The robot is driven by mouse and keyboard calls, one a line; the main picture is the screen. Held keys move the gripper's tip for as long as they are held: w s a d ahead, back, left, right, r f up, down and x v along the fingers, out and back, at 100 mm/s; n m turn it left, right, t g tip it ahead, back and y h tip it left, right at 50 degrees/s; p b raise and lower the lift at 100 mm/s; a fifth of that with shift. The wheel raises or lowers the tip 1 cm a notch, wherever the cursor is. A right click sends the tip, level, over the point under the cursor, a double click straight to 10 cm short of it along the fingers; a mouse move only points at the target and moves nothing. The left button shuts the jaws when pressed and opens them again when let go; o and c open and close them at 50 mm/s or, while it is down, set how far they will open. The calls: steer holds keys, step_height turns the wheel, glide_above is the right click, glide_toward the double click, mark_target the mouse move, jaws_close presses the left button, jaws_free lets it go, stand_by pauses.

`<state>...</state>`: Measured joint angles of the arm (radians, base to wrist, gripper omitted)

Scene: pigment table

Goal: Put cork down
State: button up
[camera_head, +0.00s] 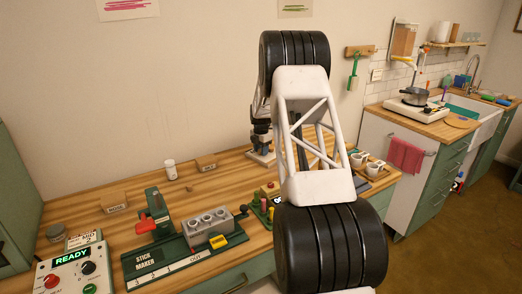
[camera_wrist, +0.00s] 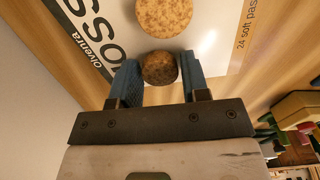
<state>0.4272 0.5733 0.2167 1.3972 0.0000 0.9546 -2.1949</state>
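In the wrist view my gripper (camera_wrist: 160,72) has its two blue fingers on either side of a round, dark brown, speckled cork (camera_wrist: 160,68). Both fingers appear to touch it, and the gripper looks shut on it. A larger, lighter round cork piece (camera_wrist: 164,16) shows just beyond it, cut by the top edge. Both show against a white printed surface (camera_wrist: 215,50) with "24 soft pas" on it; I cannot tell the held cork's height above it. In the head view my arm hides the gripper and the corks.
In the head view a stick maker (camera_head: 185,250) stands on the wooden table, with a control box reading READY (camera_head: 75,268) at left. A white cup (camera_head: 170,169) and a microscope (camera_head: 261,140) are farther back. Small cups (camera_head: 375,168) stand right of my arm.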

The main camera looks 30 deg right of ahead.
steer(key=shift+o, duration=1.2)
step_height(320, 180, up, 12)
steer(key=shift+r, duration=0.15)
stand_by(0.4)
